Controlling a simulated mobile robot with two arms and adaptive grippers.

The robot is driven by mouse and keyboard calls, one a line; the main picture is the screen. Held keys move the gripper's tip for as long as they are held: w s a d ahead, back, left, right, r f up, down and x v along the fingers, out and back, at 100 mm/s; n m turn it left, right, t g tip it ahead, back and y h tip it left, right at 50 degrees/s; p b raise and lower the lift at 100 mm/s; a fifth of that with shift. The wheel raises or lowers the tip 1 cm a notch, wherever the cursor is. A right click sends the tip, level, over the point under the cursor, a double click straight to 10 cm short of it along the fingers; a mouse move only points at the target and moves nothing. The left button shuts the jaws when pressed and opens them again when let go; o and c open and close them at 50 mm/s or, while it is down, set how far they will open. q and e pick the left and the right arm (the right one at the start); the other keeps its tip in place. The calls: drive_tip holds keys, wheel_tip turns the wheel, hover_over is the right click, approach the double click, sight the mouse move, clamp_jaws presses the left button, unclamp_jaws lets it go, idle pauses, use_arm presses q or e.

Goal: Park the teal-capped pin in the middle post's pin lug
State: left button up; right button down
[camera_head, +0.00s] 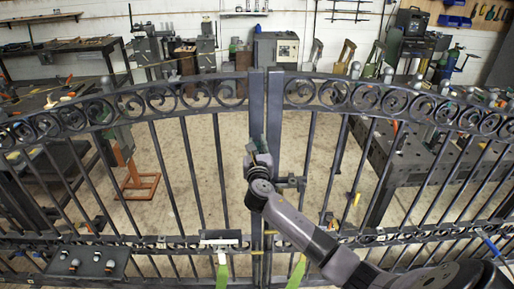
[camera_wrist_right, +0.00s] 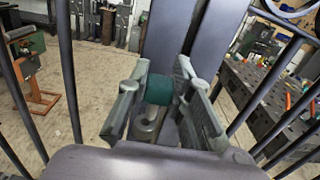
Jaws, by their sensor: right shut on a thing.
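My right gripper (camera_head: 259,150) is at the two dark upright posts in the middle of the gate, just in front of them. In the right wrist view, my right gripper (camera_wrist_right: 162,100) has its two fingers shut on the teal cap (camera_wrist_right: 159,89) of the pin. A grey round metal part (camera_wrist_right: 146,124) shows below the cap; I cannot tell whether it is the pin's shaft or the lug. The middle post (camera_wrist_right: 172,35) stands right behind the cap. Whether the pin sits in the lug is hidden. My left gripper is not in view.
The scrollwork gate (camera_head: 190,97) with vertical bars spans the view. A dark tray (camera_head: 88,262) with several small knobs is at lower left. A white-edged plate (camera_head: 221,240) is near the lower rail. Workbenches and tools stand behind the gate.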

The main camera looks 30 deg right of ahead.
drive_tip(key=shift+f+b+x, duration=0.2)
drive_tip(key=shift+b+x, duration=0.5)
drive_tip(key=shift+x, duration=0.15)
drive_tip(key=shift+f+b+x, duration=0.2)
drive_tip(key=shift+b+x, duration=0.45)
drive_tip(key=shift+x, duration=0.2)
drive_tip(key=shift+f+b, duration=1.3)
drive_tip(key=shift+b, duration=0.2)
drive_tip(key=shift+s+r+p, duration=0.1)
drive_tip(key=shift+p, duration=0.3)
drive_tip(key=shift+f+b, duration=0.9)
drive_tip(key=shift+f, duration=0.7)
drive_tip(key=c, duration=1.4)
unclamp_jaws()
drive_tip(key=shift+o, duration=0.3)
drive_tip(key=v, duration=1.2)
